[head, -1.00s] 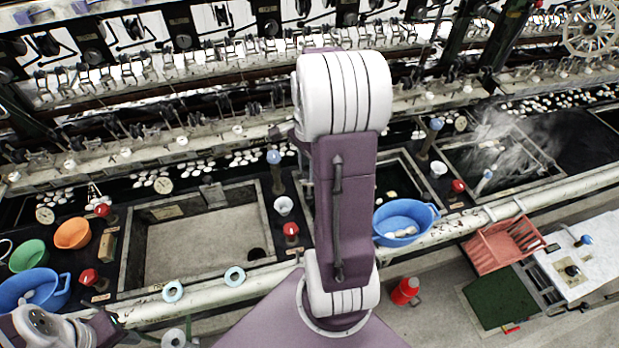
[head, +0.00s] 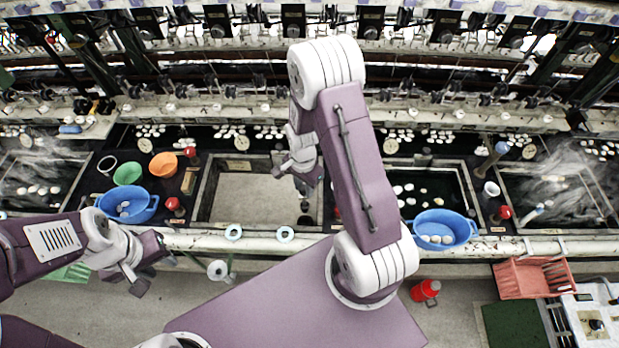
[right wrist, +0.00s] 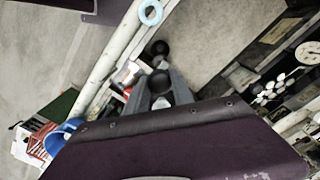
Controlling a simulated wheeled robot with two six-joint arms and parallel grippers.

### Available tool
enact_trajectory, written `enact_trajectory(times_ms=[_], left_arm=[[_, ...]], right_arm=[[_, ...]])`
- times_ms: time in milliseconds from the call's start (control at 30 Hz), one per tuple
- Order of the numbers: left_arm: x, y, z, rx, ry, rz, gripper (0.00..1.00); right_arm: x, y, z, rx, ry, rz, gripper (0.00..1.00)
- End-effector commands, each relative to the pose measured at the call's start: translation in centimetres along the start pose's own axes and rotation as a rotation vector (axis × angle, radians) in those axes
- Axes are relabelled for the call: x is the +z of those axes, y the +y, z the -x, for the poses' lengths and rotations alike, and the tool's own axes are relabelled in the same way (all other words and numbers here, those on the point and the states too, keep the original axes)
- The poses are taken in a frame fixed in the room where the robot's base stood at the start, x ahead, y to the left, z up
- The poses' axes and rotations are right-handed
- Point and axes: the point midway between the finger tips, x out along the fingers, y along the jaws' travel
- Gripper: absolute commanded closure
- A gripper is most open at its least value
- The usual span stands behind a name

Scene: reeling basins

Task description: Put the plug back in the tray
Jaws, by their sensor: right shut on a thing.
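My right gripper (head: 306,188) is low over the drained basin (head: 240,198), near its right wall. In the right wrist view the right gripper (right wrist: 160,98) is shut on a dark round thing, seemingly the plug (right wrist: 160,82). A dark round spot, seemingly the drain hole (head: 304,220), lies just below it in the basin; it also shows beyond the fingers in the right wrist view (right wrist: 160,48). My left gripper (head: 152,274) is open and empty in front of the basin rail. I cannot pick out the tray for certain; a small brown box (head: 188,182) stands left of the basin.
Blue bowls stand left (head: 128,206) and right (head: 440,229) of the basin, with green (head: 127,174) and orange (head: 163,164) bowls at left. A red knob (head: 172,203) is near the left wall. White rings (head: 233,232) sit on the front rail (head: 380,243).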

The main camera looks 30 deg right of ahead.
Motion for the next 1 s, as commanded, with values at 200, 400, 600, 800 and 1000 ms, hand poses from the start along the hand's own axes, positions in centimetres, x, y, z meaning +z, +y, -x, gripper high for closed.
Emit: enact_trajectory(times_ms=[200,400,600,800,1000], left_arm=[[0.1,0.0,-1.5,0.0,0.0,0.0,0.64],[0.4,-0.1,-3.9,0.0,0.0,0.0,0.64],[0.7,-0.1,-6.5,0.0,0.0,0.0,0.64],[0.9,-0.2,-8.3,0.0,0.0,0.0,0.64],[0.9,-0.2,-8.5,0.0,0.0,0.0,0.64]], right_arm=[[-0.1,0.0,-1.6,0.0,0.0,-0.001,1.0],[-0.1,0.0,-4.3,0.0,0.0,-0.002,1.0],[-0.1,0.0,-7.3,0.0,0.0,-0.002,1.0],[-0.1,0.0,-9.7,0.0,0.0,-0.002,1.0],[-0.1,0.0,-10.2,0.0,0.0,-0.002,1.0]])
